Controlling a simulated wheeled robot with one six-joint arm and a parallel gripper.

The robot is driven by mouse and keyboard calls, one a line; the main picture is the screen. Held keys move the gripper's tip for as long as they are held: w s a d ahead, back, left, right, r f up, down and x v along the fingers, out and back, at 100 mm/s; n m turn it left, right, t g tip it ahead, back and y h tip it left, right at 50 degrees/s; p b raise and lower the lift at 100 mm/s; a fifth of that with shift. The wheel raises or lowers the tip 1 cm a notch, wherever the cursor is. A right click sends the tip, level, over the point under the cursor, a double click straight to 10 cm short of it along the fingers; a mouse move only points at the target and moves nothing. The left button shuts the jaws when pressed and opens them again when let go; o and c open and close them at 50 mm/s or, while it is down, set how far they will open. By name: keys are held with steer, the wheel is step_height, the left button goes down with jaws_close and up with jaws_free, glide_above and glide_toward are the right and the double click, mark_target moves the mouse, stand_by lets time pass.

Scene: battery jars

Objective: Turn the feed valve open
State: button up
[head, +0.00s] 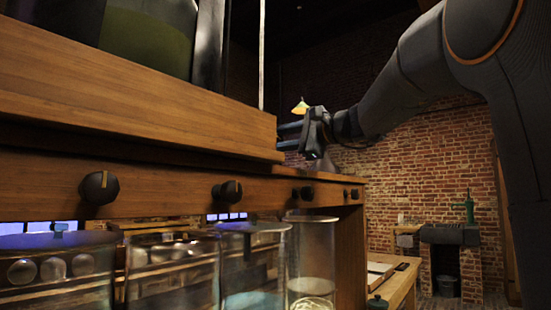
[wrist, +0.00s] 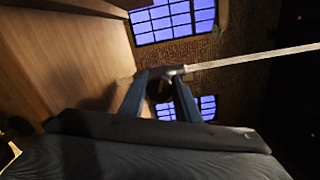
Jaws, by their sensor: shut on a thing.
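In the wrist view, the two bluish fingers of my gripper (wrist: 165,78) close in on a small grey metal fitting (wrist: 178,70), which looks like the feed valve. A dark rounded part (wrist: 160,91) sits between the fingers. A long pale pipe (wrist: 255,57) runs from the fitting to the right. My gripper is shut on the valve, though its handle is mostly hidden and its angle cannot be told. In the head view, my gripper (head: 289,131) reaches left past the end of the wooden ledge (head: 150,105); the valve is hidden there. The thin upright pipe (head: 262,55) rises just left of it.
Below the ledge, a wooden rail (head: 150,195) carries several black knobs (head: 227,191). Glass jars (head: 172,280) stand beneath it. A large vessel with dark green liquid (head: 150,35) stands on the ledge. A brick wall, a sink (head: 450,235) and a bench (head: 400,280) lie behind.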

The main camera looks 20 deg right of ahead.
steer(key=shift+f+n+b, duration=0.15)
steer(key=shift+n+b, duration=1.85)
steer(key=shift+b, duration=0.7)
steer(key=o, duration=1)
steer(key=shift+s, duration=0.1)
steer(key=v, duration=0.7)
steer(key=shift+s+d, duration=0.2)
